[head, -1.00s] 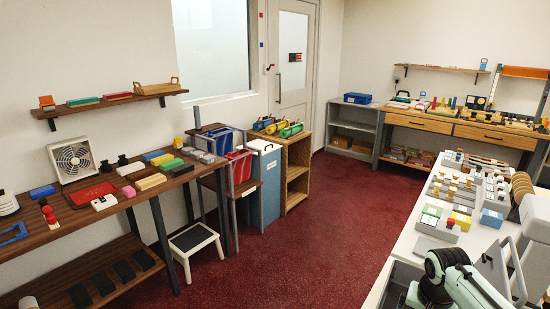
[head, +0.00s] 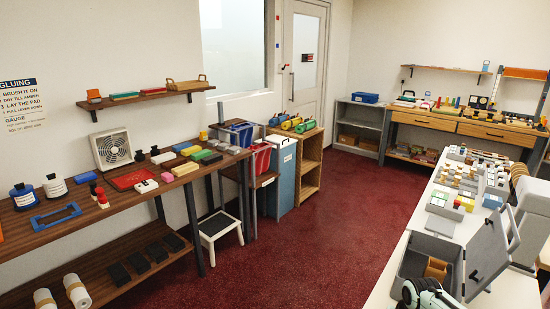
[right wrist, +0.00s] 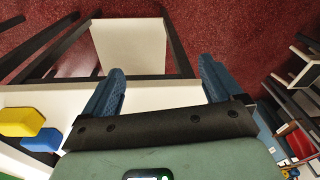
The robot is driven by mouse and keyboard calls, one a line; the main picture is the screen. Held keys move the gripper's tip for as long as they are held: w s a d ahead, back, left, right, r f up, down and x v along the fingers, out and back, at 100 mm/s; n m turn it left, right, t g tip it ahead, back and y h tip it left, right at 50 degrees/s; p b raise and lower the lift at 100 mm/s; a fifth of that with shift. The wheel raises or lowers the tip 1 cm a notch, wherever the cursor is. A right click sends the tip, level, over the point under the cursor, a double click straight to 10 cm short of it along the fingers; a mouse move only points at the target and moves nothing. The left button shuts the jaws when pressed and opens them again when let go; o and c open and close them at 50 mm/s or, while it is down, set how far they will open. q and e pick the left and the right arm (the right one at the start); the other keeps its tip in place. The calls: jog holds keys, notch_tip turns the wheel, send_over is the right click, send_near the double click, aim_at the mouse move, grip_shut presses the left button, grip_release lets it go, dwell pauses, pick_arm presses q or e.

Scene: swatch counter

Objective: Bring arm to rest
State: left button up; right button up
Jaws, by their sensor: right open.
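My right gripper (right wrist: 161,72) shows in the right wrist view. Its two blue ribbed fingers are spread wide apart, with nothing between them. Its fingers reach past a pale surface edge, with the dark red floor beyond. In the head view only a rounded pale green and black part of my arm shows at the bottom right, over the white counter (head: 384,285); no gripper fingers show there. My left gripper is in neither view.
An open grey box (head: 408,270) with a raised lid stands on the white counter near my arm. A yellow block (right wrist: 20,121) and a blue block (right wrist: 42,140) lie left in the right wrist view. A step stool (head: 218,224) stands left; the red floor (head: 310,250) between is clear.

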jog(key=s+a+f+n+y+p, duration=0.15)
jog(key=a+f, duration=0.25)
jog(key=f, duration=0.9)
jog(key=s+a+f+g+y+p, duration=0.2)
jog(key=s+a+f, duration=0.7)
jog(key=s+f, duration=0.3)
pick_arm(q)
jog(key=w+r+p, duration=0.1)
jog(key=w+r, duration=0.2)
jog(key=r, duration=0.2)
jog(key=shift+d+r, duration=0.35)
pick_arm(e)
jog(key=s+a+f, duration=0.1)
jog(key=s+a, duration=0.1)
jog(key=s, duration=0.5)
jog(key=s+a+f, duration=0.1)
jog(key=s+a, duration=0.1)
jog(key=s, duration=0.6)
jog(key=shift+a+f, duration=0.25)
jog(key=shift+f, duration=0.15)
